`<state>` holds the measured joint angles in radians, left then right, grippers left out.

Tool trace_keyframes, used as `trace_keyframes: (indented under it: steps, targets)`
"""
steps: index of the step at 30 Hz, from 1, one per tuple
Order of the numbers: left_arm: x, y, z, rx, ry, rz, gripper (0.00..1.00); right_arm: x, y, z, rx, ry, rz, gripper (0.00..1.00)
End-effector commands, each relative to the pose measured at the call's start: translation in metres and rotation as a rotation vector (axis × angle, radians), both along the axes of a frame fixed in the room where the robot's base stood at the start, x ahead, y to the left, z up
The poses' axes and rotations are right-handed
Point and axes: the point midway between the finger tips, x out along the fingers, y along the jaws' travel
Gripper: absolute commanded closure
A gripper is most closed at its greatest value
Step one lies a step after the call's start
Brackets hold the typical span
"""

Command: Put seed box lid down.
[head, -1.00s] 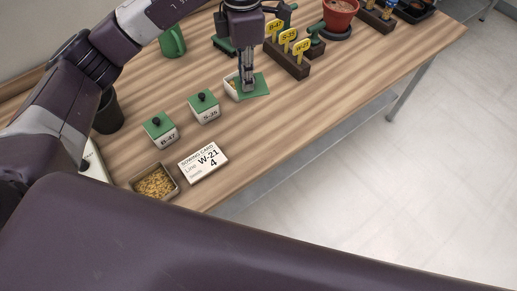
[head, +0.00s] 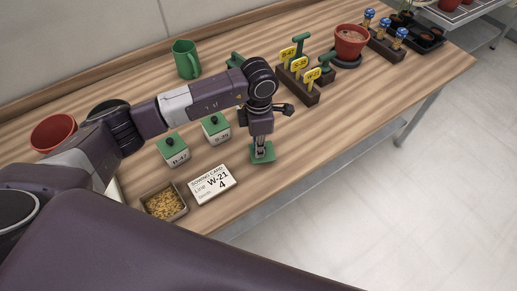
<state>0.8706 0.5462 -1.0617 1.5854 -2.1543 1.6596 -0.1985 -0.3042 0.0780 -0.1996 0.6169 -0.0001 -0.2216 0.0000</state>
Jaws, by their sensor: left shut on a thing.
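My left gripper (head: 260,152) points down near the front of the table, shut on the green seed box lid (head: 264,157). The lid is at or just above the wood; I cannot tell whether it touches. Two lidded white seed boxes, B-47 (head: 176,158) and S-35 (head: 217,136), stand to the left of it with green lids on. The open white box seen earlier is hidden now, probably behind my left arm. My right gripper is not in view.
The sowing card (head: 212,184) and a tray of seeds (head: 164,203) lie at the front left. A rack with yellow tags (head: 298,88), a red pot (head: 350,43) and a green mug (head: 186,60) stand farther back. Bare wood (head: 335,112) lies right of the gripper.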

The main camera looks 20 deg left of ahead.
Motion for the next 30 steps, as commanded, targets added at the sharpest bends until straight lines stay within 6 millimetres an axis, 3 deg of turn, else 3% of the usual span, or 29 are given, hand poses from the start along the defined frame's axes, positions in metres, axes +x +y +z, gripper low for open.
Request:
trace_keyframes:
  steps: [4, 15, 16, 21, 30]
  targets:
    - [-0.001, 0.0, -0.021, 0.002, 0.003, 0.002, 0.98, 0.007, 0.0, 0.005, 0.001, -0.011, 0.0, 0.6]
    - [0.0, 0.0, -0.028, 0.001, 0.0, 0.001, 0.98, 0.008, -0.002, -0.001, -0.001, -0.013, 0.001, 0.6]
    - [0.0, 0.0, -0.027, 0.001, 0.0, 0.001, 0.85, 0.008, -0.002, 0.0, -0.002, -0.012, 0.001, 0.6]
    - [0.0, 0.0, -0.026, 0.001, 0.0, 0.001, 0.68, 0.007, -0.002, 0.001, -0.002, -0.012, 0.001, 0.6]
    - [-0.001, 0.001, -0.025, 0.001, 0.002, 0.001, 0.68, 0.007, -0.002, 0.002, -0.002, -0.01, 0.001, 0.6]
